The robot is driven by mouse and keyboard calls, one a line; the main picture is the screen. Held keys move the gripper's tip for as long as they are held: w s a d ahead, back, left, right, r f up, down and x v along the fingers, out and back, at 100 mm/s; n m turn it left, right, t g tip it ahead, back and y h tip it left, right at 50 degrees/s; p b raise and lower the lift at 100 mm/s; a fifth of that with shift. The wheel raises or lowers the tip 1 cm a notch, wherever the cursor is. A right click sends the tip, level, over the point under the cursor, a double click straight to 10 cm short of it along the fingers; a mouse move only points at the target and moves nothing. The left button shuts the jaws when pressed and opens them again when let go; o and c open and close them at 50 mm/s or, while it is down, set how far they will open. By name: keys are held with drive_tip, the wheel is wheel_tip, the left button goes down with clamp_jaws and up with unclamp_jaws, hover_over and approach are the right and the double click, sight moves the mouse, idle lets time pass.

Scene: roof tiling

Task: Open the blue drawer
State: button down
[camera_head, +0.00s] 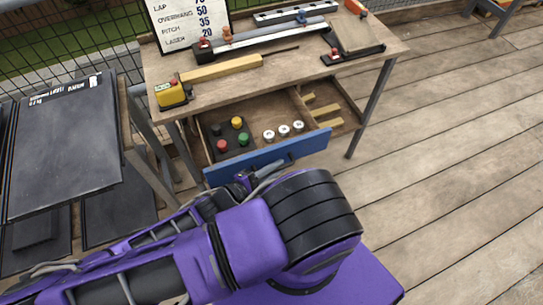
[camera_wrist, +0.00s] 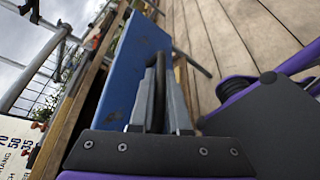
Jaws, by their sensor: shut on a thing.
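The blue drawer (camera_head: 300,147) is pulled out from under the wooden workbench (camera_head: 230,88), and its inside shows. Its blue front also fills the upper left of the wrist view (camera_wrist: 138,62). My gripper (camera_wrist: 160,88) is shut on the drawer's dark handle (camera_wrist: 151,96) at the front panel. In the head view my gripper (camera_head: 245,178) is at the front of the drawer, partly hidden by my purple arm. Inside the drawer are a dark block with coloured knobs (camera_head: 230,139), several white-topped round pieces (camera_head: 284,130) and small wooden pieces (camera_head: 325,110).
On the bench lie a yellow tool (camera_head: 171,94), a wooden strip (camera_head: 222,69), a long metal rail (camera_head: 270,36) and a dark-framed piece (camera_head: 353,53). A sign board (camera_head: 187,22) stands at the back. Dark panels (camera_head: 65,145) lean at the left. The plank deck (camera_head: 450,130) is clear at right.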

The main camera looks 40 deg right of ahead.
drive_tip(key=shift+s+a, duration=0.25)
drive_tip(key=shift+s, duration=0.6)
drive_tip(key=c, duration=1.2)
unclamp_jaws()
drive_tip(key=shift+o, duration=0.2)
drive_tip(key=v, duration=1.7)
drive_tip(key=shift+a+p, duration=0.25)
drive_tip(key=shift+p, duration=0.2)
